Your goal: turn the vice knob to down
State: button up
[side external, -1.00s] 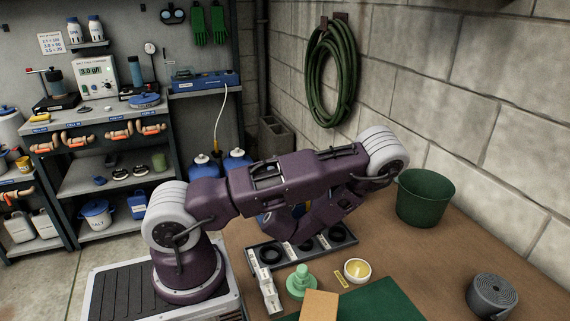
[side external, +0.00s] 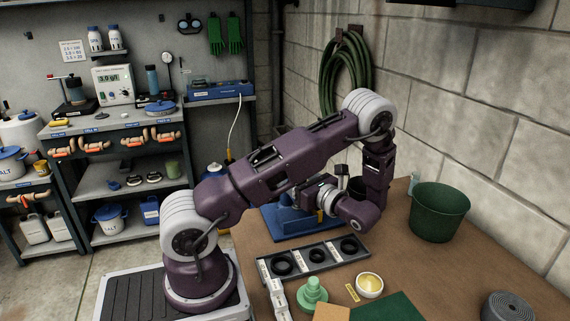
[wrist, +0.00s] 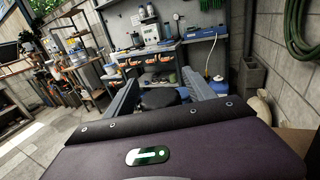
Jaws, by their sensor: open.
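A blue vice (side external: 283,222) stands on the brown bench behind the black tray, partly hidden by my arm. Its knob cannot be made out clearly in the side view. My gripper (side external: 304,192) is above the vice, turned sideways toward the shelves. In the wrist view my gripper (wrist: 161,92) has its two grey fingers spread apart. A dark round thing (wrist: 163,98), possibly the vice knob, shows between them; whether it touches either finger cannot be told. Which way the knob is set cannot be seen.
A black tray (side external: 316,259) with several black rings lies in front of the vice. A green stepped piece (side external: 312,296) and a cream bowl (side external: 369,285) stand nearer. A green bucket (side external: 439,213) stands at right by the block wall. Bare bench lies between bucket and tray.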

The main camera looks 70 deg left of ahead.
jog(key=v, duration=0.7)
notch_tip(320, 180, up, 19)
jog(key=s+d+f+n+t+h, duration=0.1)
jog(key=s+d+n+t+h, duration=0.3)
jog(key=s+d+n+h, duration=0.1)
jog(key=s+d+f+n+t+h, duration=0.1)
jog(key=s+d+n+t+h, duration=0.3)
jog(key=s+d+h, duration=0.3)
jog(key=d+n+h, duration=0.1)
jog(key=d+h, duration=0.1)
jog(key=d, duration=0.2)
jog(key=shift+d+n, duration=0.3)
jog(key=shift+n, duration=0.1)
jog(key=shift+c, duration=0.2)
